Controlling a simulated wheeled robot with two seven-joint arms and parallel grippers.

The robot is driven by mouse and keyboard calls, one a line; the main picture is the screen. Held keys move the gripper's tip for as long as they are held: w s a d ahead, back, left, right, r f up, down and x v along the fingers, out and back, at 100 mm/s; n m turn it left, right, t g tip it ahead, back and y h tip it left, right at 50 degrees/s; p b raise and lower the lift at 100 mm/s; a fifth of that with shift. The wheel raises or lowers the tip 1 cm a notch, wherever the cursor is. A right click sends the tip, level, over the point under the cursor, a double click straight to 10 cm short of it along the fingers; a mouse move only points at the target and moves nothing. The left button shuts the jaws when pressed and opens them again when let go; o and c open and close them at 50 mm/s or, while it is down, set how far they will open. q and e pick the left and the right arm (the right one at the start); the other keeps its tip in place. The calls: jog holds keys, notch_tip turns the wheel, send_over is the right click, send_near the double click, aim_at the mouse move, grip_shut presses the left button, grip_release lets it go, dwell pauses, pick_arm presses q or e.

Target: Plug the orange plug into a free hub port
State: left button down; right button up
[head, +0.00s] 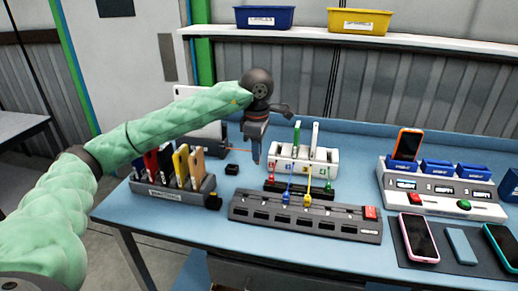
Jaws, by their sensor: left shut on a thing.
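My left gripper (256,152) hangs over the blue table, pointing down, left of a white multi-slot unit (284,168). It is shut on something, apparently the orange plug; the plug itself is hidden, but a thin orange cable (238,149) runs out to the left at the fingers. A low black strip (272,186), likely the hub, lies in front of the white unit. Red, blue and yellow plugs with cables stand at it; which of its ports are empty is too small to tell. My right gripper is not in view.
A grey rack (170,196) of upright colored items stands left, near a small black block (232,168). At right are a white dock (440,196) and phones on a dark mat (440,262).

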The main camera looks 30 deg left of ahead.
pick_arm(q)
jog(key=s+b, duration=0.2)
jog(key=s, duration=0.6)
jog(key=shift+s+d, duration=0.25)
jog(key=shift+s, duration=0.1)
dwell(0.8)
jog(key=shift+b, duration=0.45)
dwell(0.3)
jog(key=shift+f+b, duration=2.25)
jog(key=shift+f, duration=0.25)
jog(key=shift+f+b, duration=0.65)
jog(key=shift+f, duration=0.05)
dwell(0.6)
jog(key=c, duration=0.9)
grip_release()
jog(key=shift+c, duration=0.2)
